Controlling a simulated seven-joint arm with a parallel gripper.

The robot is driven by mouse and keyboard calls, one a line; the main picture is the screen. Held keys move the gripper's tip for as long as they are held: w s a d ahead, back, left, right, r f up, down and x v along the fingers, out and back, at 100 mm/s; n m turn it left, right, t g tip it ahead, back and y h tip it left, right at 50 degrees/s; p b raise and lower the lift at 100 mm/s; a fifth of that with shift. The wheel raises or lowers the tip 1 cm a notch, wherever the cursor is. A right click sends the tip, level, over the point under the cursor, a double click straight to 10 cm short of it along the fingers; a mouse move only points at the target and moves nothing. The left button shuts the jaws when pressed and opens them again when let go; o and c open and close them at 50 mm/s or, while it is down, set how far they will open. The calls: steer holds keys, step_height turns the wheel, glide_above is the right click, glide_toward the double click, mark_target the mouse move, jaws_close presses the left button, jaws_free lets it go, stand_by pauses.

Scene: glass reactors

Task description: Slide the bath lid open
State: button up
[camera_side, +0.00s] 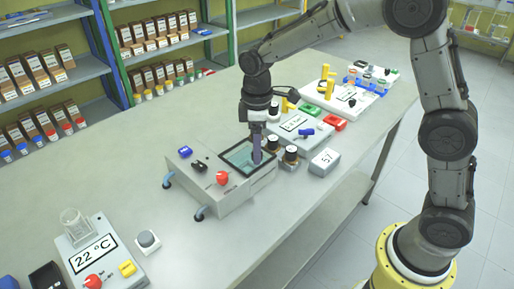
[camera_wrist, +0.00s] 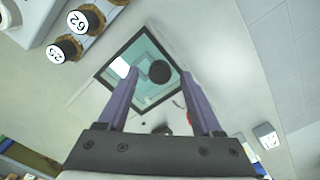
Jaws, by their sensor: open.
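In the wrist view the lid (camera_wrist: 148,87) has a round black knob (camera_wrist: 160,72). My gripper (camera_side: 257,161) points down over the right part of the lid. In the wrist view its purple fingers (camera_wrist: 160,75) are apart, one on each side of the black knob. I cannot tell whether they touch it.
A 22 °C heater (camera_side: 90,255) with a beaker is front left.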

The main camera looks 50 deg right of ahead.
steer(key=shift+f, duration=0.45)
jaws_close()
stand_by(1.2)
